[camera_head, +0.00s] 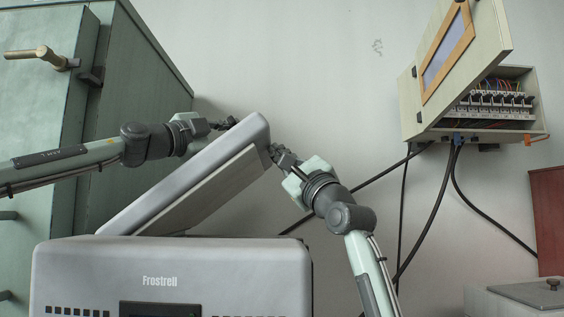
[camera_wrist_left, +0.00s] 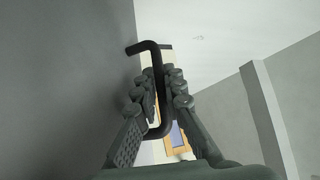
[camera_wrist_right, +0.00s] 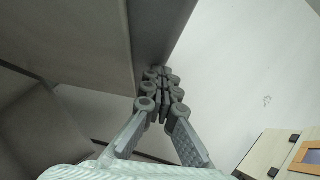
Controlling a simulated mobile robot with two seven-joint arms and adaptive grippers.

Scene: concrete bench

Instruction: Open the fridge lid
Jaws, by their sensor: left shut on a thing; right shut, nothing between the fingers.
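The grey fridge (camera_head: 80,262), marked Frostrell, stands at the bottom of the head view. Its lid (camera_head: 205,150) is raised and tilted, with its free edge up at the right and its light inner side showing. My left gripper (camera_head: 228,124) is at the upper outer face of the lid. In the left wrist view its fingers (camera_wrist_left: 163,90) are shut on a black bar handle (camera_wrist_left: 152,46) on the lid. My right gripper (camera_head: 274,152) is shut and empty at the lid's raised edge; in the right wrist view its fingertips (camera_wrist_right: 162,75) are against or very near the lid's edge.
A green cabinet (camera_head: 150,90) stands at the left. An open electrical box (camera_head: 490,105) hangs on the wall at the right, with black cables (camera_head: 440,200) running down. A grey box with a knobbed lid (camera_head: 520,295) is at the bottom right.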

